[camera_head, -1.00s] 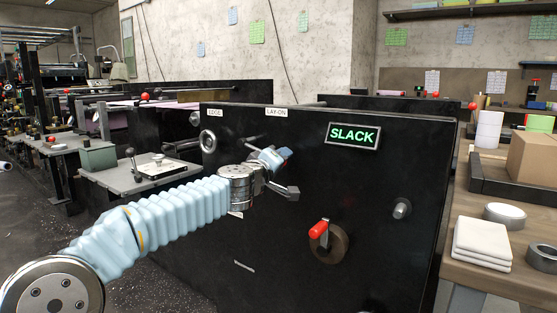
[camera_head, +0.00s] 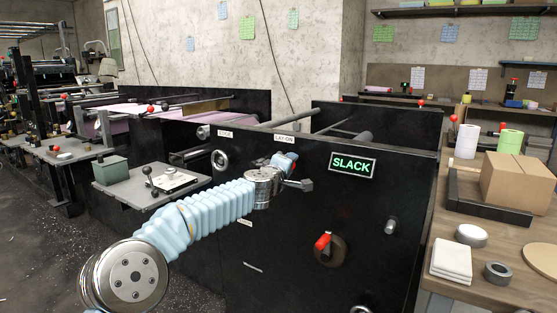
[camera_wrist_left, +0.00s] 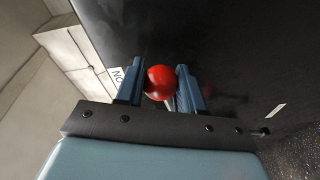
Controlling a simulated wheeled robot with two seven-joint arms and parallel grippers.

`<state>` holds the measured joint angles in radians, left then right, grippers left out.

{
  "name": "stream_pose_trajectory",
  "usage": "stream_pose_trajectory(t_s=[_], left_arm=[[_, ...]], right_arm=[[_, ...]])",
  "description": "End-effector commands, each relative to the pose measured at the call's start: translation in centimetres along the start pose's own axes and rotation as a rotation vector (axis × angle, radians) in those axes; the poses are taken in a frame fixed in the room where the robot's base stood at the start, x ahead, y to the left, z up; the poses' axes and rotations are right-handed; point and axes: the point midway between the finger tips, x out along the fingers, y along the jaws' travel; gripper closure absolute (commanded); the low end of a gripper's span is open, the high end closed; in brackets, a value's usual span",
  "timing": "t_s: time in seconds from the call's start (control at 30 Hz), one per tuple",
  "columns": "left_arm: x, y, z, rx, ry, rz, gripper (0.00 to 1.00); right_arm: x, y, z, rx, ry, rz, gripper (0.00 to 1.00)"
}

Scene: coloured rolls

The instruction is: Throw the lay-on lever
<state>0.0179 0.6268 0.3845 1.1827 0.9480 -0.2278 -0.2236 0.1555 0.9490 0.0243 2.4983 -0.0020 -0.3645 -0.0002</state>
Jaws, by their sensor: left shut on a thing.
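My left gripper (camera_head: 290,162) is at the upper part of the black machine panel (camera_head: 390,190), just below the LAY-ON label (camera_head: 285,138). In the left wrist view its two blue fingers are on either side of a red ball knob (camera_wrist_left: 160,83), and it is shut on it. The knob is the lay-on lever's, going by the label. My right gripper is in neither view.
A green-lit SLACK sign (camera_head: 352,165) is right of the gripper. A wooden bench (camera_head: 500,285) with a carton (camera_head: 518,180) stands at the right.

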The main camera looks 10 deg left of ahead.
Motion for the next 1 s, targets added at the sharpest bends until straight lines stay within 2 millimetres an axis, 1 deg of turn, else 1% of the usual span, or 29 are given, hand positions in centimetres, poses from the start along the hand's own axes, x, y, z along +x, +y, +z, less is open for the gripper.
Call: stream_pose_trajectory(t_s=[0.03,0.23,0.77,0.8,0.93,1.0], left_arm=[[0.0,0.7,-0.2,-0.020,-0.001,-0.005,1.00],[0.0,1.0,-0.4,-0.081,-0.008,-0.016,1.00],[0.0,1.1,-0.6,-0.108,-0.010,-0.019,1.00],[0.0,1.1,-0.6,-0.107,-0.010,-0.019,0.59],[0.0,1.1,-0.6,-0.107,-0.010,-0.019,0.40],[0.0,1.1,-0.5,-0.106,-0.011,-0.020,0.39]], right_arm=[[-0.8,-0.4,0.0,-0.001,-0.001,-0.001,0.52],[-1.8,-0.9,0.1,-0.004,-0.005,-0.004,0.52],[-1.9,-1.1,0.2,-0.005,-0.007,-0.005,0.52],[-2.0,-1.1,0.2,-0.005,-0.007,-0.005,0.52],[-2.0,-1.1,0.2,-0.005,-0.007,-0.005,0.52],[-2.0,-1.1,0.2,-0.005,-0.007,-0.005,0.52]])
